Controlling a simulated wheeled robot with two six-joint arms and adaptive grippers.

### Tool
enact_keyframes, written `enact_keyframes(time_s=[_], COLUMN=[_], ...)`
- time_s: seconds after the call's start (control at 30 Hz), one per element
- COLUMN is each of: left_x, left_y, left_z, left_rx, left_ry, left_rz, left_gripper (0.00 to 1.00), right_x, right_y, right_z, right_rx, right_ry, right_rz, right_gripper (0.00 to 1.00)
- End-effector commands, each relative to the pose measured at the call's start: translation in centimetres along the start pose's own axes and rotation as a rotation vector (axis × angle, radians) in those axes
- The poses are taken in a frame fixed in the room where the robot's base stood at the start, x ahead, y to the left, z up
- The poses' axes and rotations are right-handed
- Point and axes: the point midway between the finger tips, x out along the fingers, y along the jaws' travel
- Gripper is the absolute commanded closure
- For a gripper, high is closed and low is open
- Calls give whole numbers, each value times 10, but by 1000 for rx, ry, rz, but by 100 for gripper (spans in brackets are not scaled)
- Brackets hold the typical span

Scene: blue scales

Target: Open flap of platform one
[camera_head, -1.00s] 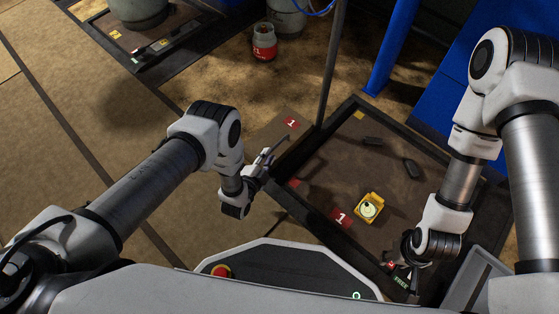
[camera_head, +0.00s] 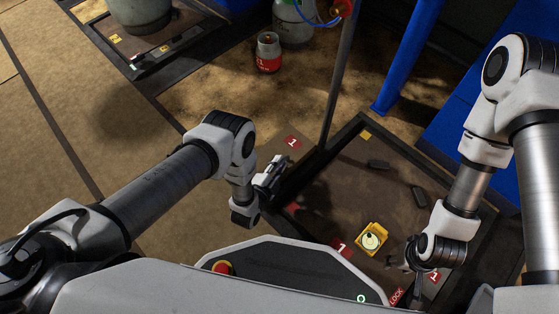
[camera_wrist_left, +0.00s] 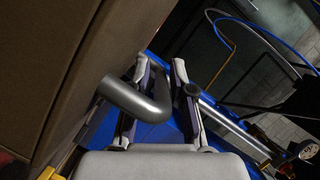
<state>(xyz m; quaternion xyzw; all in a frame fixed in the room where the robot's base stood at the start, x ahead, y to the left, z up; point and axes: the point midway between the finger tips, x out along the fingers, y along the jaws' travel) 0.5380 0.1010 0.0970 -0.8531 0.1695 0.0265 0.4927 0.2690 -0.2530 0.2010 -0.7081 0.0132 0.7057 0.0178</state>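Platform one (camera_head: 345,170) is a brown floor plate in a dark frame, with red "1" labels. To its left is a brown panel (camera_head: 281,150), also labelled "1", which looks like its flap. My left gripper (camera_head: 273,172) is beside this panel. In the left wrist view, a thick bent grey tube (camera_wrist_left: 146,104), seemingly a handle on a brown panel, passes between its fingers. Whether they squeeze it is unclear.
A yellow device (camera_head: 372,239) with a round dial and two dark blocks lie on the platform. A grey pole (camera_head: 340,85) rises at its back left and a blue post (camera_head: 402,65) stands behind. A small red and grey gas bottle (camera_head: 268,54) stands on the floor behind.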

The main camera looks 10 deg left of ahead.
Motion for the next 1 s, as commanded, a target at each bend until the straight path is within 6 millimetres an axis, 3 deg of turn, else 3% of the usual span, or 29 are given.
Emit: enact_keyframes(time_s=[0.07,0.53,1.0], left_x=[0,0,5], left_y=[0,-8,-54], left_z=[0,0,13], left_rx=[0,-35,-329], left_ry=[0,-1,1], left_rz=[0,13,126], left_gripper=[100,100,100], right_x=[0,-6,-37], right_y=[0,0,-1], right_z=[0,0,1], right_rx=[0,-1,-5], right_ry=[0,0,-3], right_rz=[0,0,-1], right_gripper=[60,60,60])
